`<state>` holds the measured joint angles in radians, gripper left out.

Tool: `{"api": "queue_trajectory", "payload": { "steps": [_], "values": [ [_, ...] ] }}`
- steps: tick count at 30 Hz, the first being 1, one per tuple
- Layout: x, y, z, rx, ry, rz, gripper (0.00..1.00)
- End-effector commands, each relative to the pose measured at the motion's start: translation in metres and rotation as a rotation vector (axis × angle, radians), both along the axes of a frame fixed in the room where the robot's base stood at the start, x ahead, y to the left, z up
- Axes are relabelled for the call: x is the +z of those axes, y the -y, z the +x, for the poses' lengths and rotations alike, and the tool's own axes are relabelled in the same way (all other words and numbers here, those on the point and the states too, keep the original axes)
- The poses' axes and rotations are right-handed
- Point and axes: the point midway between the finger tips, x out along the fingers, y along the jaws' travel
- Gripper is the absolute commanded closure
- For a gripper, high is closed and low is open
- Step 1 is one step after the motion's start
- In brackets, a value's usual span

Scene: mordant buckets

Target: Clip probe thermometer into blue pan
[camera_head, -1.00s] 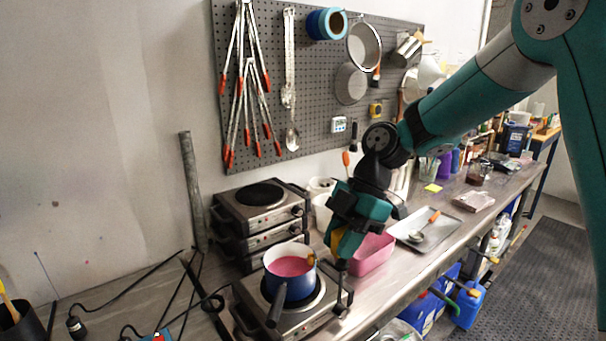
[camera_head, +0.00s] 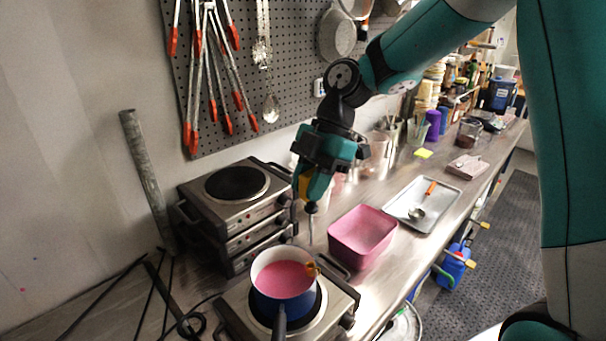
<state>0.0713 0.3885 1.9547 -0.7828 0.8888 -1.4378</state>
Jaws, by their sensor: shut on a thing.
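The blue pan (camera_head: 283,303) stands on the front hot plate, with pink liquid inside and its dark handle toward me. A small orange piece (camera_head: 312,269) sits at the right of its rim; I cannot tell if it is a clip. My gripper (camera_head: 311,208) points down above and slightly right of the pan's far rim. It is shut on a thin upright grey stem, apparently the probe thermometer (camera_head: 311,230). The thermometer's head is not clearly visible. The stem's lower end shows near the far right rim, and I cannot tell whether it touches.
Stacked hot plates (camera_head: 235,205) stand behind the pan on the left. A pink tub (camera_head: 362,236) is close on the right, then a metal tray (camera_head: 443,203) with a ladle. Tongs hang on the pegboard (camera_head: 295,65). The bench's front edge runs along the right.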

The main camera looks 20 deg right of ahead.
Motion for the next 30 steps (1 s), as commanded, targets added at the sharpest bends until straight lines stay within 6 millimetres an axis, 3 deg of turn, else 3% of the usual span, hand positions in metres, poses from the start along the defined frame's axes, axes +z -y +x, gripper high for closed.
{"api": "queue_trajectory", "payload": {
  "steps": [18, 30],
  "values": [
    [-0.043, -0.001, 0.000, 0.000, -0.001, 0.001, 0.98],
    [-0.046, 0.000, 0.000, -0.001, 0.000, 0.000, 0.98]
  ]
}}
